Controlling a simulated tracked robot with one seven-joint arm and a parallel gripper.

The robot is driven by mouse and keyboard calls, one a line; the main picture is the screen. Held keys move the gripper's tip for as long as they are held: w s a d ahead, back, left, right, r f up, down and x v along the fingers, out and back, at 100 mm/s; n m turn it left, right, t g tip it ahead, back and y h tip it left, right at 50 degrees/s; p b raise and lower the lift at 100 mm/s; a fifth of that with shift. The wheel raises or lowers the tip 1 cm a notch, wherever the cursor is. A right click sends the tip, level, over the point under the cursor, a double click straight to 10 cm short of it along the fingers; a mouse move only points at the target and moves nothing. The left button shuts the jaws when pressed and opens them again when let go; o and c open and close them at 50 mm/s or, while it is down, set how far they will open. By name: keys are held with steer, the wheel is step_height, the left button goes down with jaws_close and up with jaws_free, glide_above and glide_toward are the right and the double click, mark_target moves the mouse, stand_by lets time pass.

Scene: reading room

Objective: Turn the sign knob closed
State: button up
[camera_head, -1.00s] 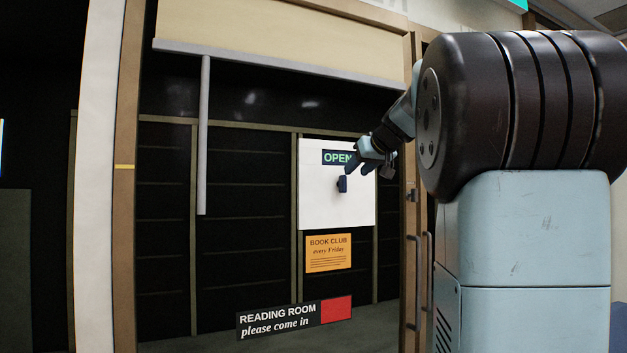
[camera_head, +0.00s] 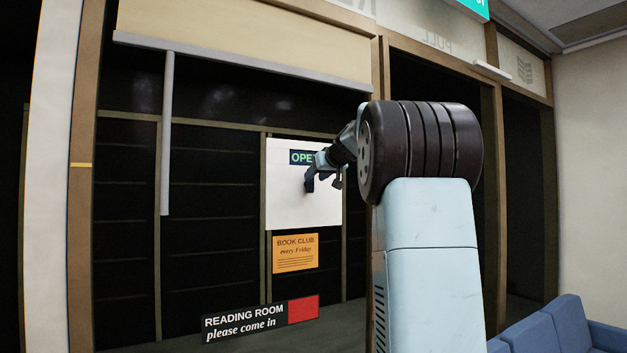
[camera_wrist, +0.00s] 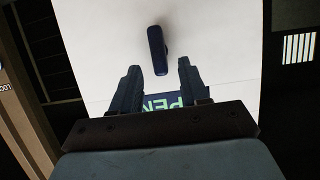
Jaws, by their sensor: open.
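The white sign panel (camera_head: 285,212) hangs on the dark shop front, with a green-lettered OPEN label (camera_head: 300,157) near its top. The dark knob (camera_head: 309,184) sticks out below the label. In the wrist view the knob (camera_wrist: 157,50) is an elongated dark bar, slightly tilted, standing on the white panel just ahead of my fingertips. My gripper (camera_wrist: 158,67) is open, one finger to each side of the knob's lower end, with no contact visible. In the head view my gripper (camera_head: 322,172) is close by the knob and covers part of the label.
A yellow book club notice (camera_head: 296,253) and a READING ROOM sign (camera_head: 245,325) are below the panel. A grey vertical bar (camera_head: 167,135) hangs at left. A blue seat (camera_head: 555,325) stands at lower right. The panel around the knob is clear.

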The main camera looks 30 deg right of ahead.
mark_target(310, 184)
steer(key=shift+x, duration=1.4)
jaws_close()
